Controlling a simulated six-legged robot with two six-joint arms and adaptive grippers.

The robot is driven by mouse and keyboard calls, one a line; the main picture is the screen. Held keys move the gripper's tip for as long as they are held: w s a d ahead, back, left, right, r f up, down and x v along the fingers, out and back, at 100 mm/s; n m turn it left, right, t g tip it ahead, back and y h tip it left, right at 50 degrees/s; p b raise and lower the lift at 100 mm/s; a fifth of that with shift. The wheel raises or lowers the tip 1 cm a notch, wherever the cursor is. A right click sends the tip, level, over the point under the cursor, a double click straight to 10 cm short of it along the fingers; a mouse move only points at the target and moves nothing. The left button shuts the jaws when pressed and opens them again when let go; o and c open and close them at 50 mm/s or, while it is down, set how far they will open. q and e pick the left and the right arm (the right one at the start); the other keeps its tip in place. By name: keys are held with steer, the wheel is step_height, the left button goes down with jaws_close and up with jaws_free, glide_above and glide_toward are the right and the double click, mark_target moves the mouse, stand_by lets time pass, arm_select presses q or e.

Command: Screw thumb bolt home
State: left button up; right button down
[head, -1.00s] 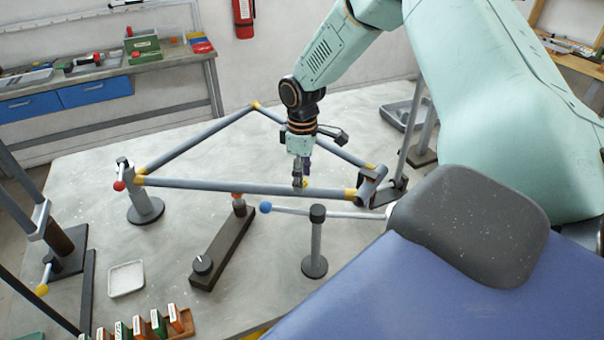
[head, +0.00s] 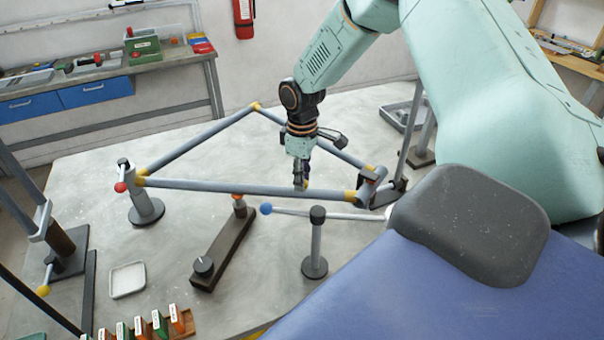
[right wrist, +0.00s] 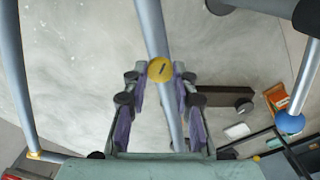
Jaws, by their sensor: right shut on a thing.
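The thumb bolt (right wrist: 160,70) has a round yellow head with a dark slot. In the right wrist view it sits between my fingertips, over the grey frame tube (right wrist: 158,30). My right gripper (right wrist: 160,76) is shut on the bolt head, with its fingers pointing down at the tube. In the head view my right gripper (head: 302,183) is at the front tube of the triangular bike frame (head: 230,188), and a bit of yellow shows beside the fingertips. The bolt's shank and how deep it sits are hidden. My left gripper is not in view.
A blue-tipped rod on a post (head: 315,245) stands in front of the frame. A dark bar with a knob (head: 222,250) lies left of it. A white tray (head: 127,280) and a rack of small boxes (head: 180,330) are at front left.

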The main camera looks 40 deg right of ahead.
steer(key=m+p, duration=0.2)
steer(key=shift+r+p, duration=0.25)
steer(key=shift+p, duration=0.1)
steer(key=shift+m+p, duration=0.7)
steer(key=shift+m, duration=0.2)
steer(key=shift+f+m+p, duration=0.2)
steer(key=shift+m+p, duration=0.15)
steer(key=shift+m, duration=0.25)
steer(key=c, duration=1.1)
jaws_free()
steer(key=shift+o, duration=0.2)
step_height(320, 180, up, 12)
